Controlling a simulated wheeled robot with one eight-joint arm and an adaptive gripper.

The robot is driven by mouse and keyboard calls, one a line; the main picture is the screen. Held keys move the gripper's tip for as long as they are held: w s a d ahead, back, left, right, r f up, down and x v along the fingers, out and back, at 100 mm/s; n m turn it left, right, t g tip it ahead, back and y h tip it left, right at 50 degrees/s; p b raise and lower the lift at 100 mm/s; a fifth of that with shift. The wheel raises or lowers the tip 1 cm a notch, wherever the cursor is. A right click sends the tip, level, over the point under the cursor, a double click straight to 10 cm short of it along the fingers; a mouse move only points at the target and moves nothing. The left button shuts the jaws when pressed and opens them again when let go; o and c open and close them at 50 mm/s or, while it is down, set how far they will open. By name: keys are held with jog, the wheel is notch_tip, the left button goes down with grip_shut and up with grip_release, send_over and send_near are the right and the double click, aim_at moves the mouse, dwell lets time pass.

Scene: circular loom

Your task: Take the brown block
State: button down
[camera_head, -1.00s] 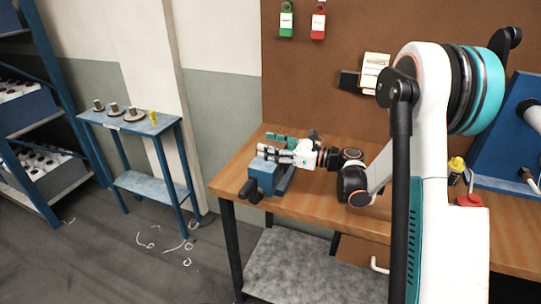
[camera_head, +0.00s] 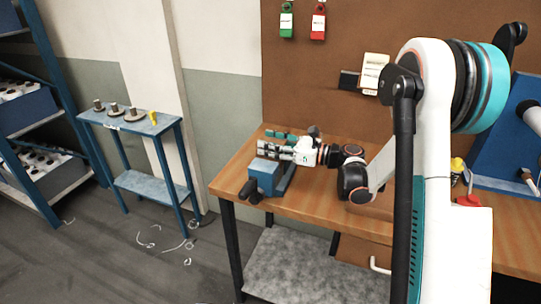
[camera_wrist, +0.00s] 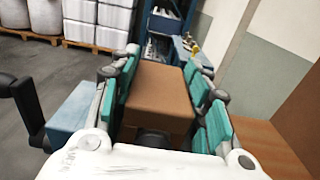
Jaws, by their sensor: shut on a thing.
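The brown block (camera_wrist: 160,98) fills the space between the teal-padded fingers of my gripper (camera_wrist: 160,85) in the wrist view. The fingers are shut on it from both sides. In the head view my gripper (camera_head: 272,150) is above the left part of the wooden workbench (camera_head: 330,205), just behind the blue vise (camera_head: 264,175). The block cannot be made out in the head view. I cannot tell whether the block touches the bench.
The blue vise also shows at the left in the wrist view (camera_wrist: 72,115), with its dark handle. A small blue table (camera_head: 130,122) with several spools stands left, across open floor. A brown pegboard (camera_head: 330,90) rises behind the bench.

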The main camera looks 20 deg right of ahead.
jog(key=shift+r+p, duration=1.5)
jog(key=shift+r, duration=1.15)
